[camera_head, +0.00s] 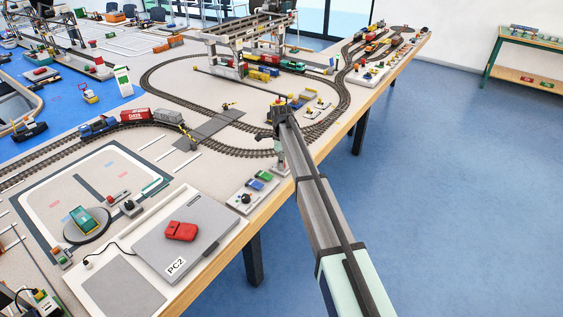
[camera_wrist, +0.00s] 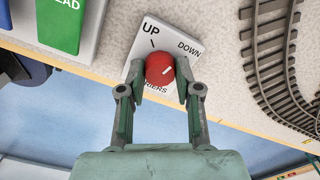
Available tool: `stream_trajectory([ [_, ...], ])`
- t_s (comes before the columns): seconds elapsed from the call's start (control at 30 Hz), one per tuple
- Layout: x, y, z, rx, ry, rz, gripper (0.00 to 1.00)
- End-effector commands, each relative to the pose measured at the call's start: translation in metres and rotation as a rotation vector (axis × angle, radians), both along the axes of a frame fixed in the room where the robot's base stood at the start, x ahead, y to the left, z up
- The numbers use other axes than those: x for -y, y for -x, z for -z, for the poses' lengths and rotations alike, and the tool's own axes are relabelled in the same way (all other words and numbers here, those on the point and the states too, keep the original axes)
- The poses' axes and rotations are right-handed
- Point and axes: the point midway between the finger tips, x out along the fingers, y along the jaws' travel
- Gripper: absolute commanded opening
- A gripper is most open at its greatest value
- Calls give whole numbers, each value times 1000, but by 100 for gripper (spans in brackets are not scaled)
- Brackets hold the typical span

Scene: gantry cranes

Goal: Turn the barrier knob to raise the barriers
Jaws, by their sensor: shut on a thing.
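The red barrier knob (camera_wrist: 159,68) sits on a white plate (camera_wrist: 187,44) marked UP at upper left and DOWN at right. My gripper (camera_wrist: 160,82) is shut on the knob, one finger on each side, and hides part of the lower lettering. In the head view my gripper (camera_head: 281,158) points down at the table's right edge, and I cannot make out the knob there. Small yellow barriers (camera_head: 186,130) stand by the grey track crossing (camera_head: 208,128); their exact angle is too small to tell.
A control box with green and blue buttons (camera_head: 252,188) stands just left of my gripper. Curved rail track (camera_wrist: 268,62) runs close on the right. A red-and-blue train (camera_head: 130,118) stands on the track. Beyond the table edge is open blue floor (camera_head: 440,180).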

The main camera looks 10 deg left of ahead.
Motion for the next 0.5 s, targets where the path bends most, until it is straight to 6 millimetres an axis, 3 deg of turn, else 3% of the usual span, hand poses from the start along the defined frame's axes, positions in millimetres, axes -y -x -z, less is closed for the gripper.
stream_trajectory([
  [0.5,0,1,1,-3,1,-489,0],
])
